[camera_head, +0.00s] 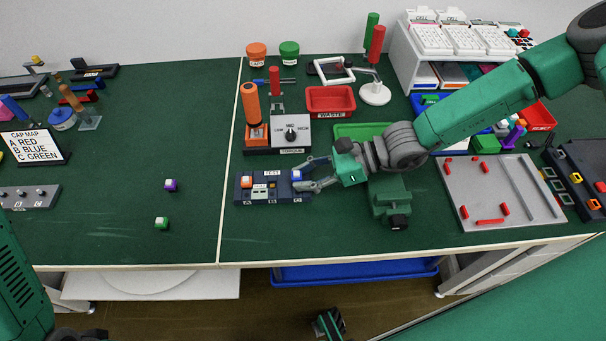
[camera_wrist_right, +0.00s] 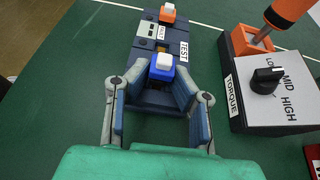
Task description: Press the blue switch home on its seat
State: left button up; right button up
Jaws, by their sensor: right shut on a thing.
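The blue switch (camera_head: 296,176) has a pale cap and stands at the right end of the dark test block (camera_head: 273,198). In the right wrist view the blue switch (camera_wrist_right: 162,68) sits over the near end of the block. My right gripper (camera_head: 309,180) is shut on the blue switch, with its fingertips on either side; they also show in the right wrist view (camera_wrist_right: 157,84). I cannot tell whether the switch is fully down, as its underside is hidden. An orange switch (camera_wrist_right: 168,13) stands at the block's far end.
The torque unit (camera_head: 291,134) with its knob and orange-handled driver (camera_head: 251,108) stands just behind the test block. A purple switch (camera_head: 170,185) and a green switch (camera_head: 161,223) lie apart on the left. The mat around them is clear.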

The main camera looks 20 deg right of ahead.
jog(key=shift+r, duration=0.1)
dwell(0.3)
jog(key=shift+f, duration=0.25)
dwell(1.7)
jog(key=shift+r, duration=0.25)
dwell(1.8)
jog(key=shift+f+b, duration=0.25)
jog(key=shift+b, duration=0.2)
jog(key=shift+r+p, duration=0.3)
jog(key=shift+r, duration=0.1)
jog(key=shift+r+p, duration=0.45)
jog(key=shift+r, duration=0.15)
jog(key=shift+f, duration=0.2)
